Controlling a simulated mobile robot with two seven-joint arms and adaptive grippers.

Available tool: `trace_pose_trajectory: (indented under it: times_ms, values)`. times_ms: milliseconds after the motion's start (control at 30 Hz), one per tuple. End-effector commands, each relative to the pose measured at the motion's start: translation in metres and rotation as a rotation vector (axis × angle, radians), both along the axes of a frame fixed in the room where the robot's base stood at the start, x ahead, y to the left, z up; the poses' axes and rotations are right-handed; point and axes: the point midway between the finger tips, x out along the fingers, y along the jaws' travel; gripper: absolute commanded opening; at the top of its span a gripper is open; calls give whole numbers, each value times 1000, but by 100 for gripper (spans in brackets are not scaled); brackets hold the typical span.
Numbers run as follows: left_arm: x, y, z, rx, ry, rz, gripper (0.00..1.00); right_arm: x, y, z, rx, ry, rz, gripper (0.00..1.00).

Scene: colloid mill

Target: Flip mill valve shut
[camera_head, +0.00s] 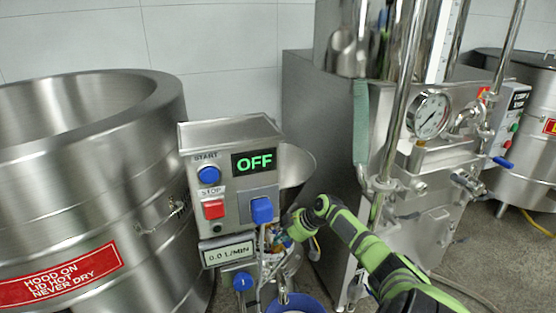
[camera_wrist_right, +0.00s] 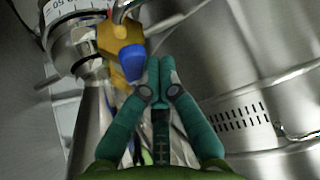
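The mill's control box (camera_head: 232,170) has a display that reads OFF, a blue start button, a red stop button and a blue switch. In the right wrist view a brass valve body (camera_wrist_right: 110,42) with a blue handle (camera_wrist_right: 131,62) sits on the mill, below a graduated metal ring. My right gripper (camera_head: 290,226) reaches in beside the mill, just below and right of the control box. In the right wrist view its fingertips (camera_wrist_right: 160,66) are together with nothing seen between them, just right of the blue handle. Whether they touch it is unclear. My left gripper is out of view.
A large steel vat (camera_head: 150,110) stands at the left, with a red warning label. A steel machine with a pressure gauge (camera_head: 428,114) and vertical pipes stands at the right. A blue bucket (camera_head: 300,303) is below the mill. Cables hang near my right gripper.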

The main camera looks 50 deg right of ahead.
Motion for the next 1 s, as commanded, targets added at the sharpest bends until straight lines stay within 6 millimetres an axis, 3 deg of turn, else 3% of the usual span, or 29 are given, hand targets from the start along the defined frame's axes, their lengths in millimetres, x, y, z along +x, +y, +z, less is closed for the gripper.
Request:
trace_pose_trajectory:
  times_ms: [167,600,767,1000]
  values:
    - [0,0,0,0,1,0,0,-3,-9,10,-19,4,-11,0]
    - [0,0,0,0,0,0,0,0,-1,87,-8,1,-1,0]
    - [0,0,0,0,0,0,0,1,1,100,-5,1,0,0]
    - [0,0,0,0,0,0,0,1,1,101,-3,1,1,0]
